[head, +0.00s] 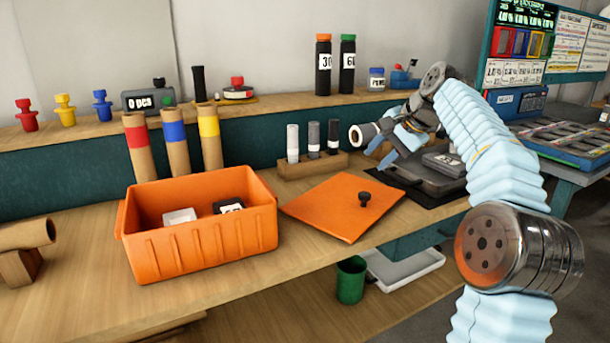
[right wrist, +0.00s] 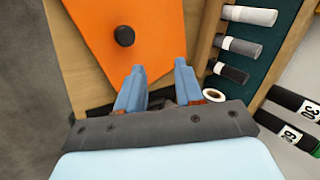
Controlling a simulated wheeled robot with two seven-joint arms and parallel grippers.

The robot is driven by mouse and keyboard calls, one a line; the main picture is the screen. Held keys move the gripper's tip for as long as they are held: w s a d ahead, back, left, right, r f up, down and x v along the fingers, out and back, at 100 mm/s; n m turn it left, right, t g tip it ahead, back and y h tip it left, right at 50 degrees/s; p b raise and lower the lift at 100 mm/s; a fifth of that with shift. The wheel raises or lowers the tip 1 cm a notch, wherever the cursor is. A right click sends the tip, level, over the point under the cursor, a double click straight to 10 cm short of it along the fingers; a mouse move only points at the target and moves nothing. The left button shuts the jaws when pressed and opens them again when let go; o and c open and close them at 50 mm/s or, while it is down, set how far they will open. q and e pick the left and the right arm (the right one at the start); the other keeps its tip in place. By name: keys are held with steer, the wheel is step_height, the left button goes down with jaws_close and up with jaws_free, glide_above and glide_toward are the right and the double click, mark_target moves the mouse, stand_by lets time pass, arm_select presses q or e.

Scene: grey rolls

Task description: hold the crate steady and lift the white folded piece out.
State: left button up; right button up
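The orange crate (head: 200,249) stands on the wooden workbench, open at the top. The white folded piece (head: 180,217) lies inside it on the left. A dark piece with a white label (head: 229,204) lies inside it on the right. My right gripper (head: 378,152) is well to the right of the crate, beyond the flat orange lid. In the right wrist view its two blue fingers (right wrist: 160,68) stand apart with nothing between them. My left gripper is not in view, and no hand touches the crate.
The orange lid with a black knob (head: 364,199) lies right of the crate. Tall tubes with coloured bands (head: 175,145) stand behind the crate. A wooden rack (head: 312,165) holds small grey-toned rolls. A brown roll (head: 25,234) rests at the left. Bare bench lies before the crate.

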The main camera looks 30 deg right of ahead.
steer(key=a+f+m+g+y, duration=0.2)
steer(key=a+y, duration=0.4)
steer(key=a, duration=0.5)
steer(key=m+g+y, duration=0.2)
steer(key=g+y, duration=0.3)
steer(key=y, duration=0.1)
glide_toward(249, 210)
steer(key=x, duration=1)
steer(key=shift+w, duration=0.15)
steer(key=shift+d, duration=0.1)
jaws_close()
